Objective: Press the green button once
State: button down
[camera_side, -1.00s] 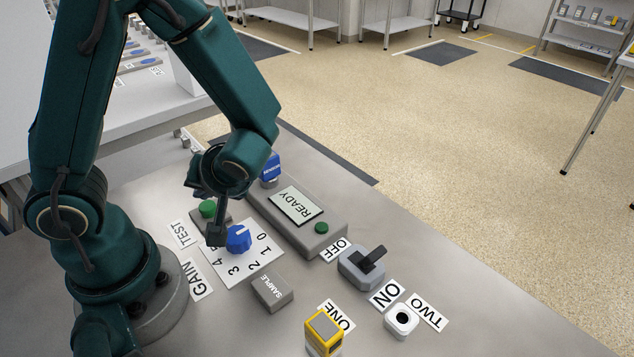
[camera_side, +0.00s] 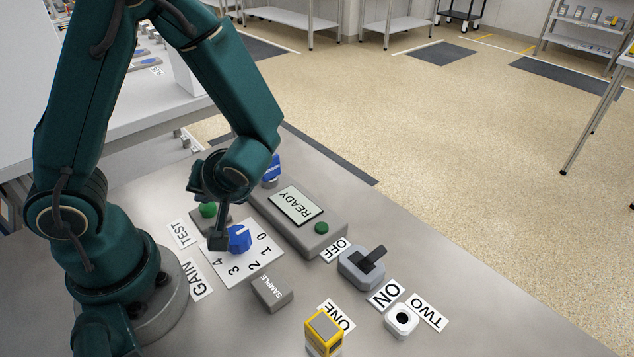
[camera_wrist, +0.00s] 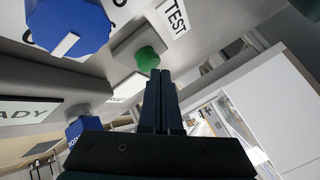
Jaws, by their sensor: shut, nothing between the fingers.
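A green button (camera_side: 208,210) sits on a grey box beside the TEST label (camera_side: 179,233). In the wrist view the green button (camera_wrist: 147,58) is just beyond my fingertips, slightly to their left. My gripper (camera_side: 217,243) is shut and empty, pointing down. In the side view its tips overlap the area just left of the blue knob; I cannot tell whether they touch anything. In the wrist view my shut fingers (camera_wrist: 160,75) show dark below the button, with a small gap in the picture. A second green button (camera_side: 321,228) is on the READY box.
The blue knob (camera_side: 239,239) on its numbered plate is close to my fingertips. The READY box (camera_side: 285,222), a SAMPLE block (camera_side: 272,293), a grey lever switch (camera_side: 362,268), a yellow block (camera_side: 324,333) and a white socket block (camera_side: 401,321) stand to the right. The far right table is clear.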

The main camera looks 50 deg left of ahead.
aim_at(208, 209)
jog(key=shift+f, duration=0.5)
dwell(0.3)
dwell(0.4)
jog(key=shift+r, duration=0.95)
jog(key=shift+r, duration=0.1)
jog(key=shift+r, duration=2.4)
